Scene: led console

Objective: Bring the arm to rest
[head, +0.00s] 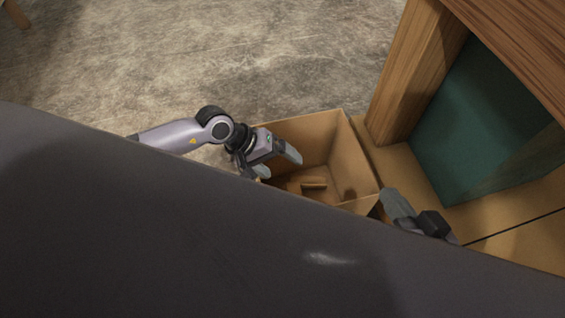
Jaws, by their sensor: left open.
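My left arm (175,136) comes in from the left, bent at a dark joint. My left gripper (278,164) is at its end, over the left side of an open cardboard box (357,160). Its two fingers are apart, with nothing seen between them. My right gripper (397,208) shows only in part at the right, beyond the box's right side. My dark body hides the rest of it, so its opening cannot be told.
A small brown piece (313,185) lies inside the box. At the right stands a wooden unit (405,75) with a teal panel (480,110). Bare grey floor (200,60) is free behind the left arm. My dark body covers the foreground.

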